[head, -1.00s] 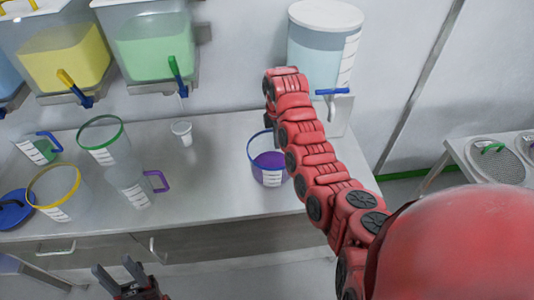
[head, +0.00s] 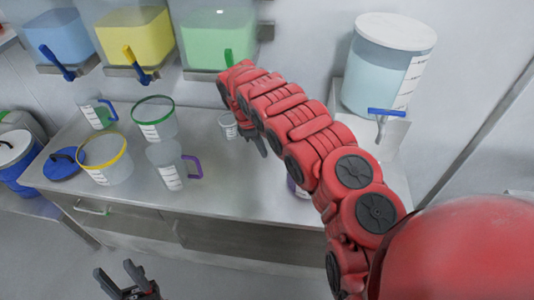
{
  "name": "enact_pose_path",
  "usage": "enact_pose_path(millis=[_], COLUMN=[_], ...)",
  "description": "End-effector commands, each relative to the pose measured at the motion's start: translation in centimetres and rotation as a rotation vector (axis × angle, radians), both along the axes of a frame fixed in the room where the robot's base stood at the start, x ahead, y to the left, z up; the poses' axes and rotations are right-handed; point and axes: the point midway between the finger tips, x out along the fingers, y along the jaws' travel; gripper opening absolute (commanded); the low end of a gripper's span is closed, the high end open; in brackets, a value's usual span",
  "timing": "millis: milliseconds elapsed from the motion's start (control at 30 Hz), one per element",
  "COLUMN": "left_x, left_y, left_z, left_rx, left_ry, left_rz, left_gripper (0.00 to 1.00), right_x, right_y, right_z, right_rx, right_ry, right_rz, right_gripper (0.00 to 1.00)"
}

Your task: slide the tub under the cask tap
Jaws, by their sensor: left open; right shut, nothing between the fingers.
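The tub (head: 299,190) stands on the bench, almost wholly hidden behind my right arm; only a bit of its purple and white side shows. The cask (head: 385,75) is a large clear cylinder of pale blue liquid with a white lid, on a stand at the back right. Its blue-handled tap (head: 385,114) points down, to the right of and behind the tub. My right gripper (head: 268,146) is shut and empty, low over the bench to the left of the tub, partly hidden by its own arm. My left gripper (head: 117,273) is open and empty in front of the bench.
A small white cup (head: 228,125) stands just left of my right gripper. A green-rimmed tub (head: 155,120), a yellow-rimmed tub (head: 105,160) and a purple-handled jug (head: 168,167) stand further left. Dispensers with taps hang on the wall above, including a green one (head: 217,40).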

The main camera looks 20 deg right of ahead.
Motion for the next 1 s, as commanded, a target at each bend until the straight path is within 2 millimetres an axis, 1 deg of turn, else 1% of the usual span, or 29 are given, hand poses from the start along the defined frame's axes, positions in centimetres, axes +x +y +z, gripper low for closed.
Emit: enact_pose_path(millis=[33,233,400,567,600,800,1000], left_x=[0.0,0.0,0.0,0.0,0.0,0.0,0.0], left_y=[0.0,0.0,0.0,0.0,0.0,0.0,0.0], left_z=[0.7,1.9,2.4,2.8,3.4,4.8,5.5], left_rx=[0.000,0.000,0.000,0.000,0.000,0.000,0.000], left_ry=[0.000,0.000,0.000,0.000,0.000,0.000,0.000], left_rz=[0.000,0.000,0.000,0.000,0.000,0.000,0.000], left_gripper=[0.48,0.48,0.48,0.48,0.48,0.48,0.48], right_x=[-0.3,-0.9,-1.0,-1.3,-1.5,-2.4,-3.0], right_y=[-0.2,-1.1,-1.6,-2.1,-2.7,-4.4,-5.6], right_z=[-0.6,-4.4,-6.6,-8.2,-7.6,-7.5,-7.8], right_rx=[0.001,0.004,0.004,0.002,0.000,-0.001,0.000], right_ry=[0.004,0.007,0.003,0.001,0.004,0.003,0.000], right_rz=[0.000,0.001,0.003,0.002,0.000,0.000,0.001], right_gripper=[0.00,0.00,0.00,0.00,0.00,0.00,0.00])
